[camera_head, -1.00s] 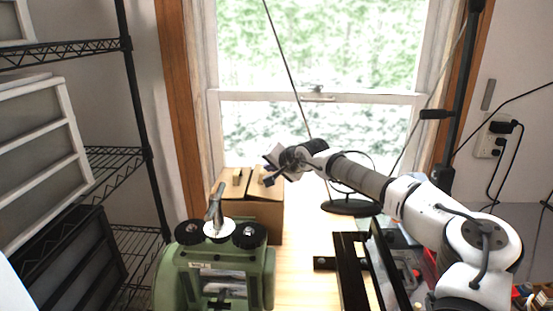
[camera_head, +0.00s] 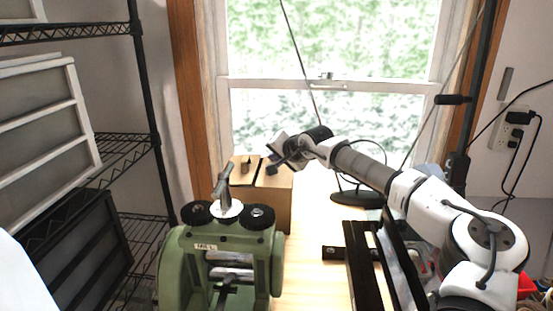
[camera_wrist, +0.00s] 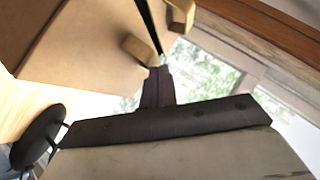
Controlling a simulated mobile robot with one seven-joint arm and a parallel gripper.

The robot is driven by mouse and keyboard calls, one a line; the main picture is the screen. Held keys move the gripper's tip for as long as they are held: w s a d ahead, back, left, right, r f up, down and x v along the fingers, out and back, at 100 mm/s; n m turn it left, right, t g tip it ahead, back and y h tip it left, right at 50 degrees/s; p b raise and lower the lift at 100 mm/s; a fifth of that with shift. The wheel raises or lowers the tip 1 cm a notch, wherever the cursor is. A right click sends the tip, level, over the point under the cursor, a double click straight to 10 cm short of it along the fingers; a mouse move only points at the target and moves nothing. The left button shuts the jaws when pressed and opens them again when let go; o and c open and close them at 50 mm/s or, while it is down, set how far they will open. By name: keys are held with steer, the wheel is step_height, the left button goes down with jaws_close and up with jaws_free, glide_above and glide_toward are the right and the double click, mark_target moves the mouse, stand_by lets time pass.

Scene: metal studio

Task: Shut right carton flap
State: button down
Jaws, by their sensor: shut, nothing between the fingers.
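The brown carton (camera_head: 278,210) stands behind the green machine in the head view. Its top shows two flaps with a narrow dark gap between them. The right flap (camera_head: 270,180) looks lying about flat, partly hidden by my gripper. The left flap (camera_head: 240,178) also looks flat and bears a small grip. My gripper (camera_head: 270,169) is shut and empty, over the right flap. In the wrist view, my shut fingers (camera_wrist: 157,82) point at the carton (camera_wrist: 85,40), close to a tan grip at the gap. I cannot tell whether they touch it.
The green rolling machine (camera_head: 220,262) stands in front of the carton. A black lamp base (camera_head: 357,198) is to its right, and a black rail frame (camera_head: 365,265) lies nearer. Wire shelving (camera_head: 125,150) fills the left; a window is behind. Bare wooden table (camera_head: 307,255) shows between machine and frame.

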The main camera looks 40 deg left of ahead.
steer(key=shift+r, duration=0.1)
steer(key=shift+w+d+r+p, duration=0.3)
steer(key=shift+w+d+p, duration=0.15)
steer(key=shift+d, duration=0.15)
steer(key=shift+s+d+r+b, duration=0.2)
steer(key=shift+d+b, duration=0.1)
steer(key=shift+d, duration=0.1)
steer(key=b+v, duration=0.4)
steer(key=v, duration=0.8)
steer(key=shift+s+d+r, duration=0.2)
steer(key=shift+d+r, duration=0.05)
steer(key=shift+r, duration=0.05)
